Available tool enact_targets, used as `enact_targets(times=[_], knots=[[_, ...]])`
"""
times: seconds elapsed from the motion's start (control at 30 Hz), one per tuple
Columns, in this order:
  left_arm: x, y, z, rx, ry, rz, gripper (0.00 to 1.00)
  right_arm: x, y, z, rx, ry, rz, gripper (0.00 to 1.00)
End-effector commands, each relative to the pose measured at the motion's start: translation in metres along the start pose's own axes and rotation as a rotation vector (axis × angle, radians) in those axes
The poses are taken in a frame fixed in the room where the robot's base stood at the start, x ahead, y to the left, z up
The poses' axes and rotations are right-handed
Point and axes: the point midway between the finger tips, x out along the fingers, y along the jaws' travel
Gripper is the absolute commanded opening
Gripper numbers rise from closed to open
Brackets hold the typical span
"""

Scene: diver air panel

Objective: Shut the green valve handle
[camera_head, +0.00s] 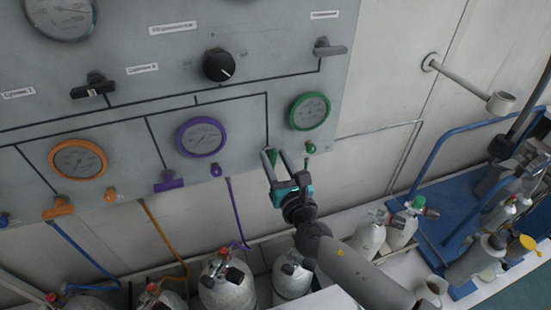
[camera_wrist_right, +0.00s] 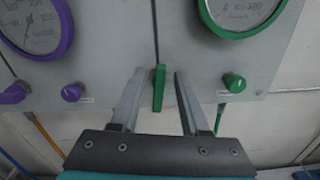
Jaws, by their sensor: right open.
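The green valve handle (camera_wrist_right: 159,88) stands upright on the panel, below and left of the green-rimmed gauge (camera_wrist_right: 240,12), in the right wrist view. In the head view the green handle (camera_head: 273,157) is small and partly covered by my gripper. My right gripper (camera_wrist_right: 158,78) is open, with one finger on each side of the handle. I see a gap between the handle and each finger, and cannot tell how deep the fingers reach. In the head view my right gripper (camera_head: 282,160) is at the panel's lower edge. My left gripper is not in view.
A green knob (camera_head: 310,147) sits right of the handle. The purple gauge (camera_head: 201,137), purple handle (camera_head: 169,181) and purple knob (camera_head: 216,170) are to the left. Gas cylinders (camera_head: 228,287) stand below the panel. A blue trolley (camera_head: 440,245) is at the right.

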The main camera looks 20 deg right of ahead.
Motion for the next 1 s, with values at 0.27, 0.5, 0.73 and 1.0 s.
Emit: enact_targets(times=[0.27, 0.5, 0.73, 1.0], knots=[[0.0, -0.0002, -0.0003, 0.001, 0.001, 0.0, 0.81, -0.0002, 0.0001, 0.0001, 0.0, 0.0, 0.0, 0.31], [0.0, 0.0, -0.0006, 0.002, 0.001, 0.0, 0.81, -0.0004, 0.0, 0.0001, 0.0, 0.0, 0.0, 0.04], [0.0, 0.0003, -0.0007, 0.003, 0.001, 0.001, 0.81, -0.0004, 0.0, 0.0001, 0.0, 0.0, 0.0, 0.0], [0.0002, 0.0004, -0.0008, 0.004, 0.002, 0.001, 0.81, -0.0005, -0.0001, 0.0, 0.002, 0.0, 0.0, 0.0]])
